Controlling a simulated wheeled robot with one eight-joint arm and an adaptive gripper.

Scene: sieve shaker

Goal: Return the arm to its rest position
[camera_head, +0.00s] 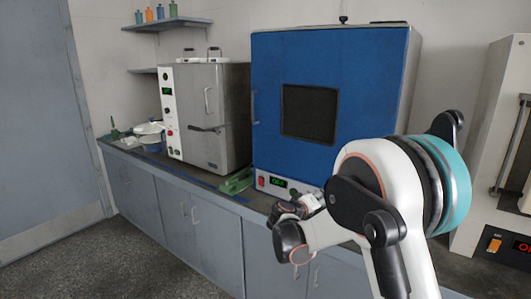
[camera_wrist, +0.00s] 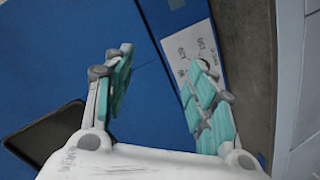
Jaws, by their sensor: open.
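My gripper (camera_wrist: 163,65) shows in the wrist view with its two teal-padded fingers spread apart and nothing between them. Beyond the fingers is the blue front of the large cabinet machine. In the head view, my white arm with a teal joint ring rises at the right foreground and bends down toward the counter in front of that machine. The fingers cannot be made out clearly in the head view.
The blue machine (camera_head: 277,75) with a dark window stands on the counter (camera_head: 206,180). A grey oven (camera_head: 226,115) stands left of it. A white instrument (camera_head: 490,228) with an orange switch is close to my arm at right. The floor (camera_head: 85,265) at left is clear.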

